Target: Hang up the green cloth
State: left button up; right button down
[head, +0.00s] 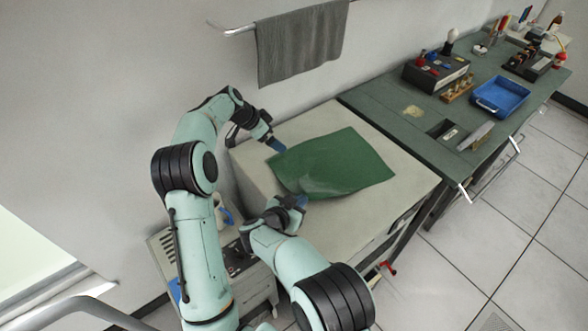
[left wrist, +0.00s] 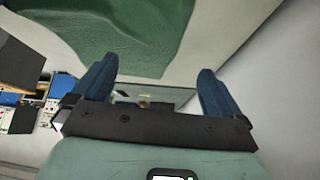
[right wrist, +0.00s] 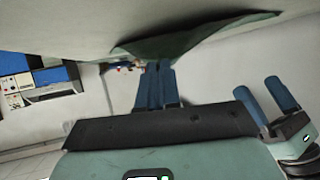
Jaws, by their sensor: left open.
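The green cloth (head: 335,165) lies mostly flat on the pale cabinet top (head: 410,170). Its near left edge droops toward my right gripper (head: 300,203). In the right wrist view the blue fingers (right wrist: 157,66) are together, with the gathered cloth edge (right wrist: 165,45) at their tips. My left gripper (head: 277,146) is at the cloth's far left corner. Its fingers are apart and empty in the left wrist view (left wrist: 158,70), with the cloth (left wrist: 120,30) ahead of them. A wall rail (head: 238,31) shows above, with a grey towel (head: 302,42) hanging on it.
A green workbench (head: 400,105) adjoins the cabinet on the right, with a blue tray (head: 500,97) and several tools. A low unit (head: 245,275) stands below my arms. The tiled floor at the right is clear.

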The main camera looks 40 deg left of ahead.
jog(key=shift+w, duration=0.1)
pick_arm(q)
jog(key=shift+s+a+r+g, duration=0.15)
jog(key=shift+s+r+g, duration=0.1)
jog(key=shift+r+g, duration=0.25)
jog(key=shift+r, duration=0.1)
jog(key=v, duration=1.2)
jog(key=shift+s, duration=0.1)
pick_arm(e)
grip_release()
pick_arm(q)
jog(key=shift+d, duration=0.2)
